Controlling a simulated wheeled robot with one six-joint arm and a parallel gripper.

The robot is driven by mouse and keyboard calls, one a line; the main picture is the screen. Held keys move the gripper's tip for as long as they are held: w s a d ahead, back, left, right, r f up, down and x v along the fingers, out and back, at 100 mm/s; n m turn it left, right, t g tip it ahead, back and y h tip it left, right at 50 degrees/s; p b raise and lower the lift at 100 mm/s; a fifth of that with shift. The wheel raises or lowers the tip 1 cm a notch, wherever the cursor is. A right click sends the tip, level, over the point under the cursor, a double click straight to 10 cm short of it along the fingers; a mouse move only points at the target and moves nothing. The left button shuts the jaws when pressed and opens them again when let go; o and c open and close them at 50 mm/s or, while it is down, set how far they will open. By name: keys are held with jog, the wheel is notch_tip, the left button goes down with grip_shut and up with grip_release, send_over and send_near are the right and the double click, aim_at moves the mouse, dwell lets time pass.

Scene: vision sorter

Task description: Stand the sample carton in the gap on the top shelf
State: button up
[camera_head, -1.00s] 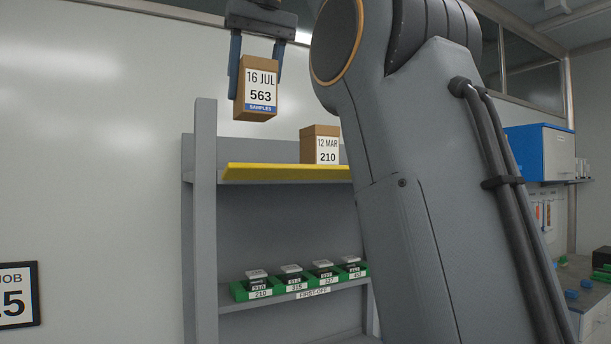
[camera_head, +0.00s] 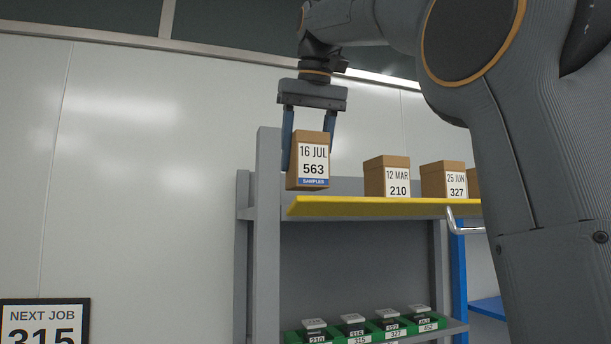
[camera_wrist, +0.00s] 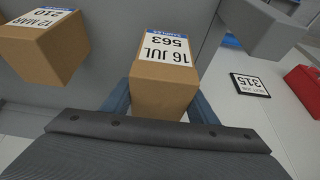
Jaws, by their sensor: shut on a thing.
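The sample carton (camera_head: 313,160), brown with a white "16 JUL 563" label and a blue SAMPLES strip, hangs upright in my gripper (camera_head: 309,140). The blue fingers are shut on its two sides. The carton is at the left end of the top shelf (camera_head: 360,207), which has a yellow front edge. Its base shows just above that edge; I cannot tell whether it touches the shelf. In the wrist view the carton (camera_wrist: 163,88) sits between the fingers, beside the carton marked 12 MAR 210 (camera_wrist: 42,50).
The 12 MAR 210 carton (camera_head: 387,177) and the 25 JUN 327 carton (camera_head: 444,179) stand on the shelf to the right. A grey upright (camera_head: 267,220) is close on the left. Green trays (camera_head: 365,332) are on the lower shelf. A 315 sign (camera_head: 44,325) hangs on the wall.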

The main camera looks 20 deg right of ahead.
aim_at(303, 190)
jog(key=shift+f, duration=1.6)
jog(key=o, duration=1.4)
jog(key=shift+f, duration=0.15)
jog(key=p+v, duration=0.1)
jog(key=v, duration=1.1)
